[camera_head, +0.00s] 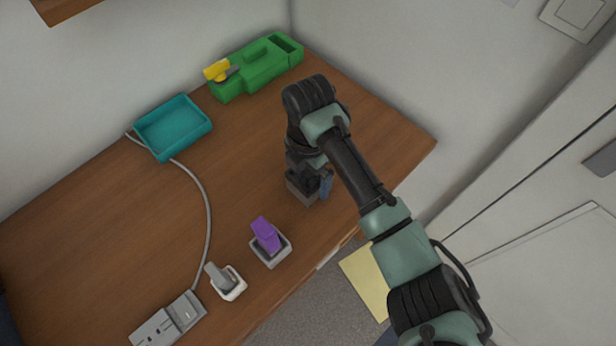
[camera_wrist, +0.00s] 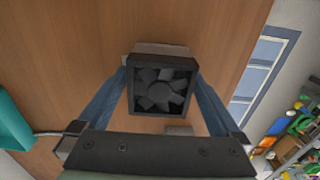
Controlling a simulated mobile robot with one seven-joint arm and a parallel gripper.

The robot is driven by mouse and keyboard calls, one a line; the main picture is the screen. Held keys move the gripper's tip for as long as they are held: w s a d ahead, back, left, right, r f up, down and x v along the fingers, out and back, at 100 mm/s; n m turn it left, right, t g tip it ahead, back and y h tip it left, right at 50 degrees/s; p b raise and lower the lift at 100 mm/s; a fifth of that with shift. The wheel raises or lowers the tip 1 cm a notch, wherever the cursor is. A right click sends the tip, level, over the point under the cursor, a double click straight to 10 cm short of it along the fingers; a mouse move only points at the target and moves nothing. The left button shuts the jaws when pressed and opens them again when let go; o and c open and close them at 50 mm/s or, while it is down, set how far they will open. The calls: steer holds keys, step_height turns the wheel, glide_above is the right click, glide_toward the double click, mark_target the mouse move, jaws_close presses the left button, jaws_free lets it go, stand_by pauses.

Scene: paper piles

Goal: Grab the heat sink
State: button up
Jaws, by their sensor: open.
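The heat sink is a dark square block with a black fan on its top face; in the wrist view the fan (camera_wrist: 160,88) faces the camera, with a grey base showing behind it. My gripper (camera_wrist: 160,76) is open, with one blue finger on each side of the heat sink. The fingertips are close to its sides; I cannot tell whether they touch. In the head view the heat sink (camera_head: 299,190) stands on the wooden table under my gripper (camera_head: 314,186), partly hidden by my wrist.
On the table (camera_head: 120,230) are a teal tray (camera_head: 172,127), a green box (camera_head: 258,68) with a yellow-handled item, a purple item (camera_head: 266,235) in a grey holder, a grey item (camera_head: 219,277) in a white holder and a grey power strip (camera_head: 170,322) with a cable. The table's front edge is close.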

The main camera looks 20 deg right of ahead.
steer(key=c, duration=1.4)
steer(key=shift+r, duration=0.2)
